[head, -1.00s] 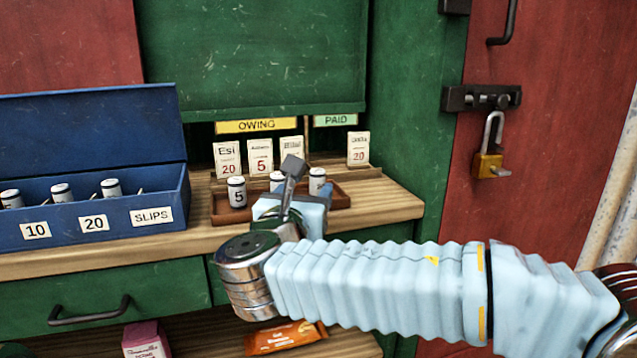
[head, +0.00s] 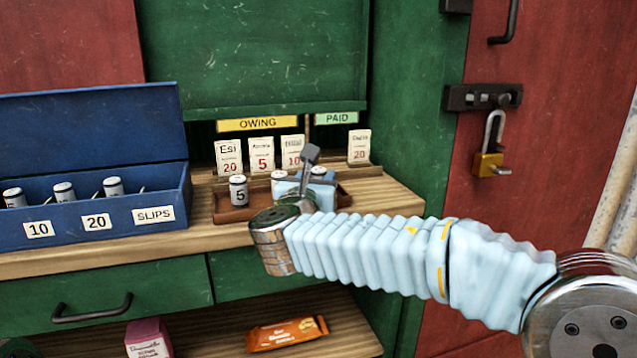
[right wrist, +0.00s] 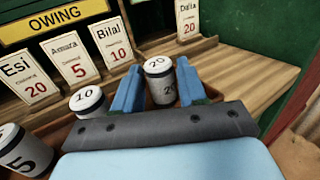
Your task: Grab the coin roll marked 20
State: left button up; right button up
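The white coin roll marked 20 (right wrist: 160,82) stands upright in the brown tray (head: 228,213), at its right end. Its top also shows behind my gripper in the head view (head: 318,170). My right gripper (right wrist: 158,78) is open, with one blue finger on each side of this roll. The fingers are very close to it; I cannot tell if either touches. The roll marked 10 (right wrist: 88,101) stands just left of the left finger, and the roll marked 5 (head: 239,191) is farther left in the tray. My left gripper is not in view.
Name cards stand behind the tray under the OWING sign (head: 257,124), with one card (head: 359,146) under PAID (head: 337,118). A blue box (head: 95,222) with more rolls stands at the left. The wooden counter (head: 385,199) is bare at the right.

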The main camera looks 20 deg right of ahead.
grip_shut()
jog(key=shift+r, duration=0.15)
